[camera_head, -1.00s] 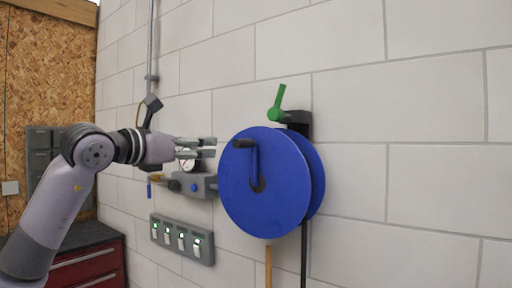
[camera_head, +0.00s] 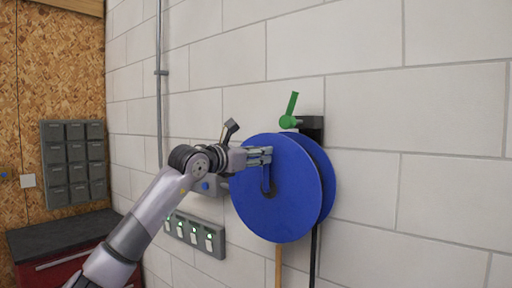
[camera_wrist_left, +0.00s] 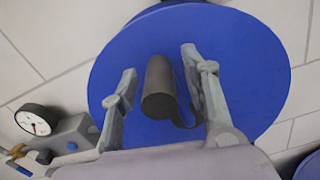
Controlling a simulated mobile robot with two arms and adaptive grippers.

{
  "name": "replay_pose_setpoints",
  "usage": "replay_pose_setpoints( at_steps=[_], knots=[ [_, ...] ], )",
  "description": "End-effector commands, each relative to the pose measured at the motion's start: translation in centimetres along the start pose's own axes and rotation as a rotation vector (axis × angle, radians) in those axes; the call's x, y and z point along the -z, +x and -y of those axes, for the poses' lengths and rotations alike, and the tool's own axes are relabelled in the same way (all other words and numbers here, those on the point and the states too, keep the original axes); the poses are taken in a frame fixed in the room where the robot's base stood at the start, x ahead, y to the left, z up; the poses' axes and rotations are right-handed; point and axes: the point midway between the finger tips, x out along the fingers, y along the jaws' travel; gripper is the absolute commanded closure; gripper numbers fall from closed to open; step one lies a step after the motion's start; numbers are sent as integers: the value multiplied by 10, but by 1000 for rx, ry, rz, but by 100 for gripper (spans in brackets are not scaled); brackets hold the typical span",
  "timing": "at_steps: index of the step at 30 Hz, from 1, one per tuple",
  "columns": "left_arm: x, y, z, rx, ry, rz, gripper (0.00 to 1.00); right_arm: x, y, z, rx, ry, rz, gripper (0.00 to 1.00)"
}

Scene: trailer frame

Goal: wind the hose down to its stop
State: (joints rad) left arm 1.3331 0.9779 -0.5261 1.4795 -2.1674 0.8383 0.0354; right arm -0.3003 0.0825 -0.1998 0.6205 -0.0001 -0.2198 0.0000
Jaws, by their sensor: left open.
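The blue hose reel (camera_head: 300,205) is mounted on the block wall, with a green lever (camera_head: 291,112) above it. Its crank has a dark handle (camera_wrist_left: 159,88) that stands out from the disc. My left gripper (camera_head: 266,156) is at the upper left of the reel's face. In the left wrist view the left gripper (camera_wrist_left: 158,75) is open, with one finger on each side of the crank handle and visible gaps. A tan hose (camera_head: 278,266) and a dark hose (camera_head: 314,258) hang below the reel. My right gripper is not in view.
A pressure gauge (camera_wrist_left: 33,120) on a grey valve block (camera_wrist_left: 75,138) sits left of the reel. A switch panel (camera_head: 195,234) is on the wall below. A red cabinet (camera_head: 75,268) with a dark top stands at the lower left. The wall right of the reel is clear.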

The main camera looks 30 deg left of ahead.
Motion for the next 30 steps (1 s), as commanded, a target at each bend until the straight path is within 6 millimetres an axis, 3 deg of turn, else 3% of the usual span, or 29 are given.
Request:
replay_pose_setpoints(
  at_steps=[9,27,30],
  knots=[
    [1,2,0,0,0,0,59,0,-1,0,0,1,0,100],
    [0,2,0,1,0,0,99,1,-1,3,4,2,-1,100],
    [0,2,0,1,0,0,100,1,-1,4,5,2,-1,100]
  ],
)
